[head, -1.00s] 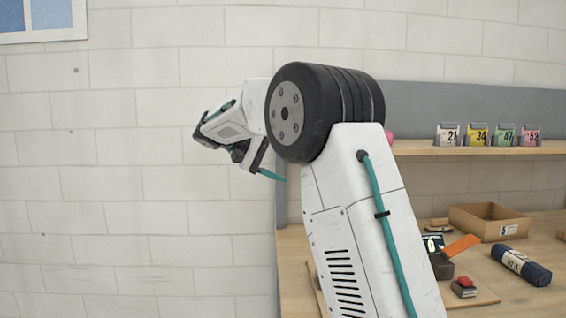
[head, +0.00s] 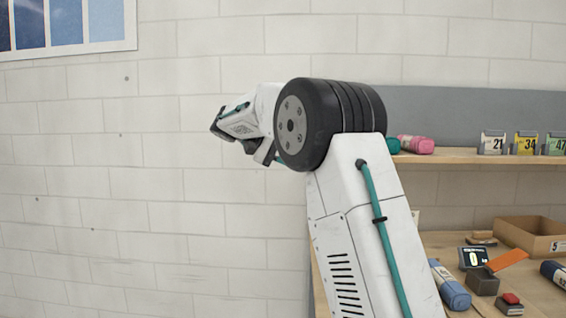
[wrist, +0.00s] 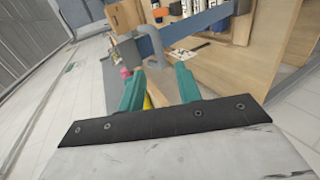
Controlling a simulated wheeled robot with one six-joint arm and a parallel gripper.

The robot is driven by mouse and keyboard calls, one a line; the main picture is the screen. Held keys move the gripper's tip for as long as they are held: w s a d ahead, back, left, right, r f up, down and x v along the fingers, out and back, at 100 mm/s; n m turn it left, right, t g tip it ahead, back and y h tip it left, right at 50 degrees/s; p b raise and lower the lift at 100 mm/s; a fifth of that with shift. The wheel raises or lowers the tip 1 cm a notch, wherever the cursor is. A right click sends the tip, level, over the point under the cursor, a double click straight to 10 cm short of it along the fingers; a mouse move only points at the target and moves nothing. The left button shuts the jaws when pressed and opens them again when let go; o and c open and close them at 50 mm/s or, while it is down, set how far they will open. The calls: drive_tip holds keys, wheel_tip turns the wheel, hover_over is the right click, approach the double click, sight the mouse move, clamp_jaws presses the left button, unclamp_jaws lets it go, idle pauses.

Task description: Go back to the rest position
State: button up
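My arm stands raised in front of the head camera, with its wrist bent to the left near the white wall. The wooden workbench (head: 440,243) is at the right of the head view, behind and below my arm.
A shelf (head: 460,156) holds pink and teal rolls (head: 416,145) and number cards (head: 526,142). On the bench are a blue roll (head: 450,286), a small display (head: 474,257) and a cardboard box (head: 535,238). The wall side at left looks clear.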

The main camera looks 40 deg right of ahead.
drive_tip(key=shift+w+r, duration=0.1)
idle(0.6)
drive_tip(key=s+a+f+n+t+y, duration=0.1)
drive_tip(key=s+a+f+n+t, duration=0.15)
drive_tip(key=f, duration=0.25)
drive_tip(key=s+a+f+n+t+y, duration=0.1)
drive_tip(key=s+a+f+n+y, duration=0.15)
drive_tip(key=f, duration=0.35)
drive_tip(key=s+a+f+n+t+y, duration=0.1)
drive_tip(key=s+a+f+t+y, duration=0.2)
drive_tip(key=s+a, duration=0.6)
drive_tip(key=s+a+f+n+t+y, duration=0.2)
drive_tip(key=s+a+f, duration=0.5)
drive_tip(key=s, duration=1)
drive_tip(key=a+t+y, duration=0.1)
drive_tip(key=a, duration=0.2)
drive_tip(key=shift+s+a+f, duration=0.2)
drive_tip(key=shift+s+a, duration=0.05)
drive_tip(key=shift+s, duration=0.05)
